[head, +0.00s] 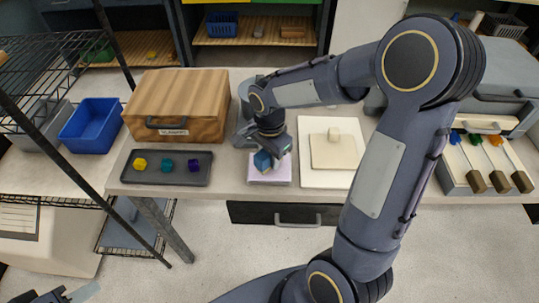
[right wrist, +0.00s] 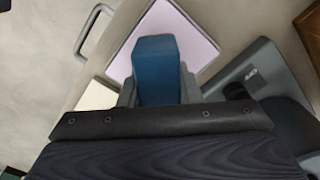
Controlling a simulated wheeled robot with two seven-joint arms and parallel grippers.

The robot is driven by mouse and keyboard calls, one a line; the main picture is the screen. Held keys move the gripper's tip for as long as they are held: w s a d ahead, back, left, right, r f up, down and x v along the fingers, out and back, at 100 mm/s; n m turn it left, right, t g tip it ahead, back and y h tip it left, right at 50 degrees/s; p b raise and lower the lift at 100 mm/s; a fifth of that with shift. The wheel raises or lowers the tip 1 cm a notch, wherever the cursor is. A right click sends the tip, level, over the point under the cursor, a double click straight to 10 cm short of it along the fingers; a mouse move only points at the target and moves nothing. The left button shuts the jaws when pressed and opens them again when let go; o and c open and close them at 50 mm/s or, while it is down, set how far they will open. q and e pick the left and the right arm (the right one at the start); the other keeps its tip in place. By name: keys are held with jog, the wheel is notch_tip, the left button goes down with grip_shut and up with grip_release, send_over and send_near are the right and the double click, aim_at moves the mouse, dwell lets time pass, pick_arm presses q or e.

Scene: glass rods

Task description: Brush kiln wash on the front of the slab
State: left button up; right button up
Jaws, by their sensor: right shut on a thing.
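My right gripper (head: 272,150) is shut on a blue block (head: 263,161). In the right wrist view the blue block (right wrist: 155,65) sits between the two grey fingers, over a lilac square pad (right wrist: 190,30); whether they touch is unclear. The pad (head: 268,180) also shows at the table's front edge in the head view. A cream slab (head: 312,180) lies right of it, with a smaller tan slab (head: 325,158) and a small pale block (head: 334,134) on top. Part of my left gripper (head: 58,296) shows at the bottom left.
A wooden box (head: 180,95) with a handle stands at the back left of the table. A dark tray (head: 142,175) in front of it holds yellow, teal and purple pieces. A blue bin (head: 90,125) is on the wire shelf. A closed drawer (head: 250,213) is under the tabletop.

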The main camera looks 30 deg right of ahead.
jog(key=shift+s+f+b, duration=0.1)
jog(key=shift+f+b, duration=0.4)
jog(key=shift+f, duration=0.1)
dwell(1.3)
jog(key=shift+r+p, duration=2.75)
jog(key=shift+r, duration=0.9)
jog(key=shift+f, duration=0.1)
